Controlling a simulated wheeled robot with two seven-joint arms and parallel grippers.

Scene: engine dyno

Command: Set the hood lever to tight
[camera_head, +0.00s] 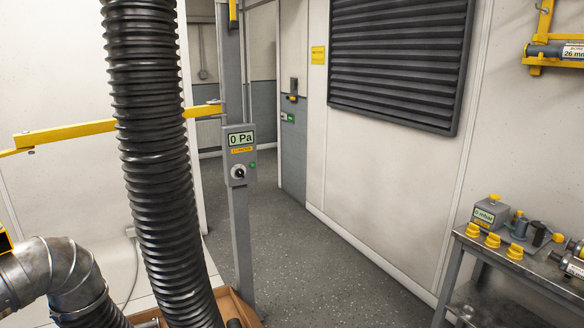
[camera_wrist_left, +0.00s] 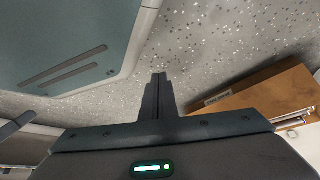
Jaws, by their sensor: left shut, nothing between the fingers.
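I cannot pick out a hood lever for certain in either view. In the head view a grey post (camera_head: 242,240) carries a grey control box (camera_head: 239,153) with a display reading "0 Pa" and a black knob (camera_head: 238,172). A yellow jointed bar (camera_head: 75,132) runs left from the post, behind a thick black ribbed hose (camera_head: 152,120). A silver duct elbow (camera_head: 75,275) is at the lower left. My left gripper (camera_wrist_left: 159,80) shows only in the left wrist view, shut and empty over the speckled floor. My right gripper is in neither view.
A metal bench (camera_head: 515,263) with yellow-capped parts and a gauge reading "0 mbar" stands at the right. A brown box (camera_head: 240,310) sits by the post's foot. The grey floor (camera_head: 320,265) between post and bench is clear. A dark louvred panel (camera_head: 400,60) is on the wall.

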